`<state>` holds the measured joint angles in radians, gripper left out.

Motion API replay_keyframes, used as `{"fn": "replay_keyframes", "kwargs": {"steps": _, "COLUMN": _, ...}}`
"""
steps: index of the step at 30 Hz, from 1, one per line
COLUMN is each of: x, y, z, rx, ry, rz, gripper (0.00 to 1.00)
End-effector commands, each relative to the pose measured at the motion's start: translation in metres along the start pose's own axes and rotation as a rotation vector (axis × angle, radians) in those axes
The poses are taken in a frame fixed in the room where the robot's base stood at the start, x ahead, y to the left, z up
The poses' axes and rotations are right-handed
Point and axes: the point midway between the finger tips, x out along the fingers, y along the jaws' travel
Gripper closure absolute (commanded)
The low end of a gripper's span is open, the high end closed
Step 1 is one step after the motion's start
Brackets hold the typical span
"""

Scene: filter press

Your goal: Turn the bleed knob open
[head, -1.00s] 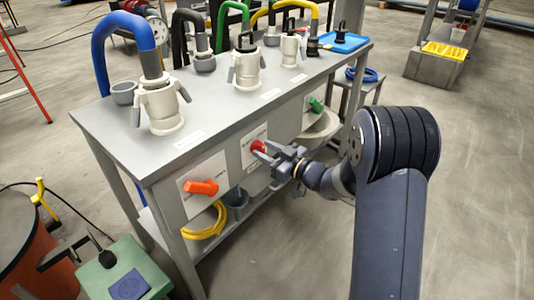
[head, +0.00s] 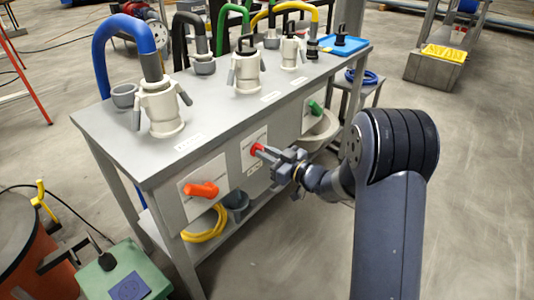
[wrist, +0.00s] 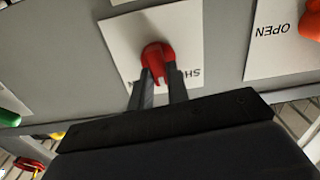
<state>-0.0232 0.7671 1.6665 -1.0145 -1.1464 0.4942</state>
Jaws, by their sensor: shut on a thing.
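A red knob (head: 256,148) sits on a white plate on the front panel of the grey bench. My gripper (head: 264,152) reaches it from the right, its fingers closed on the knob. In the wrist view the red knob (wrist: 157,50) shows between and beyond the two dark fingertips (wrist: 163,76). The white plate (wrist: 118,38) behind it bears lettering that appears inverted, starting "SH"; the fingers hide part of it. The word bleed is not readable on any label.
An orange handle (head: 202,190) on a plate is left of the red knob, and a green handle (head: 316,107) is to its right. The bench top (head: 215,110) carries several hose couplings. A yellow hose (head: 207,228) lies on the lower shelf. Floor at right is open.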

Motion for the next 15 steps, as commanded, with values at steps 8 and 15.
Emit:
{"fn": "replay_keyframes", "kwargs": {"steps": 8, "x": -0.0003, "y": 0.0010, "z": -0.0039, "rx": 0.119, "ry": -0.002, "rz": -0.001, "gripper": 1.00}}
{"fn": "replay_keyframes", "kwargs": {"steps": 15, "x": -0.0004, "y": 0.0024, "z": -0.0045, "rx": 0.320, "ry": -0.003, "rz": 0.000, "gripper": 1.00}}
